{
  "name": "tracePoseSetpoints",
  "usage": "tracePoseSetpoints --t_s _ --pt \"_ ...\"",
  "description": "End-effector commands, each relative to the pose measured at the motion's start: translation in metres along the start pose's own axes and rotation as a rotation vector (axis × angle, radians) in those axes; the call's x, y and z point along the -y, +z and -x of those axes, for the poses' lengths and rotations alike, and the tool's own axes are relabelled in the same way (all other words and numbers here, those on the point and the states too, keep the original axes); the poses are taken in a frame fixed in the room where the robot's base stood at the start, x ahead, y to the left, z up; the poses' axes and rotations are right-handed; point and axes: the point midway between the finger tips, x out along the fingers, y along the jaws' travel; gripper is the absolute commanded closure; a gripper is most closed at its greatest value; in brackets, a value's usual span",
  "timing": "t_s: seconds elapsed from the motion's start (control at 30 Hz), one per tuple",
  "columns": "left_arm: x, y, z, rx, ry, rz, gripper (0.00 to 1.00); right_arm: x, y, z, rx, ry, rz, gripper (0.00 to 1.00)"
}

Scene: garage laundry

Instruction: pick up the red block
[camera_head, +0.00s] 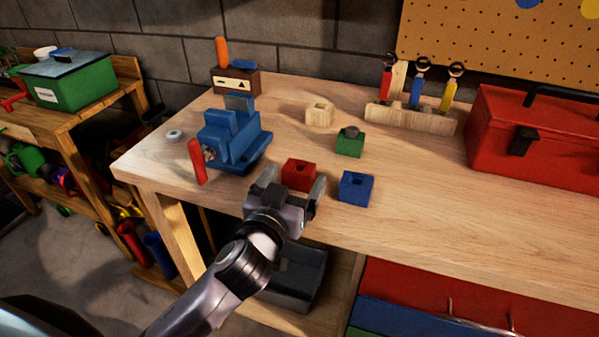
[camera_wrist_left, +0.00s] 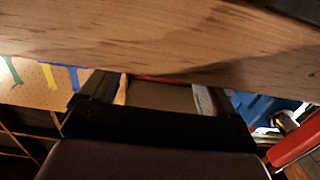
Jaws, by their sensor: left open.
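The red block (camera_head: 299,174) is a small cube with a hole in its top, on the wooden workbench near its front edge. My left gripper (camera_head: 294,182) is open at the front edge, with a finger on either side of the block in the head view. I cannot tell whether the fingers touch it; its lower front is partly hidden by the gripper. In the left wrist view the gripper (camera_wrist_left: 152,95) shows both fingers apart, with a thin red strip (camera_wrist_left: 160,79), likely the block, between them. My right gripper is not in view.
A blue block (camera_head: 356,188) stands close to the right, a green block (camera_head: 349,143) and a pale wooden block (camera_head: 319,114) behind. A blue vise (camera_head: 232,140) with a red handle is at left. A red toolbox (camera_head: 540,140) stands at right. The bench's front right is clear.

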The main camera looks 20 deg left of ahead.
Motion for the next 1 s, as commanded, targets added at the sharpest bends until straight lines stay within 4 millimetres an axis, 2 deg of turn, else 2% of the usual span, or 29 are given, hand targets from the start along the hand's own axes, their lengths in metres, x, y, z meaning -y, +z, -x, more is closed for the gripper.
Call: tracePoseSetpoints --t_s 0.1,0.27,0.57,0.6,0.77,1.0 --pt "0.003 -0.001 -0.018 -0.002 0.000 -0.004 0.11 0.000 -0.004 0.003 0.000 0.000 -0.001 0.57" --pt "0.002 0.000 -0.033 -0.001 0.001 -0.001 0.11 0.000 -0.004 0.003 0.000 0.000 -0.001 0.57" --pt "0.002 0.001 -0.037 0.000 0.001 0.000 0.11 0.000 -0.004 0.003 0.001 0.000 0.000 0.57" --pt "0.002 0.001 -0.037 0.000 0.001 0.000 0.14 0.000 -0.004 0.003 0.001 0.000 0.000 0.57" --pt "0.002 0.001 -0.037 0.000 0.001 -0.001 0.66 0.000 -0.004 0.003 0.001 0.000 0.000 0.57" --pt "0.002 0.001 -0.037 0.000 0.001 -0.001 0.67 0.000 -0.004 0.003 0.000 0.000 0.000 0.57"
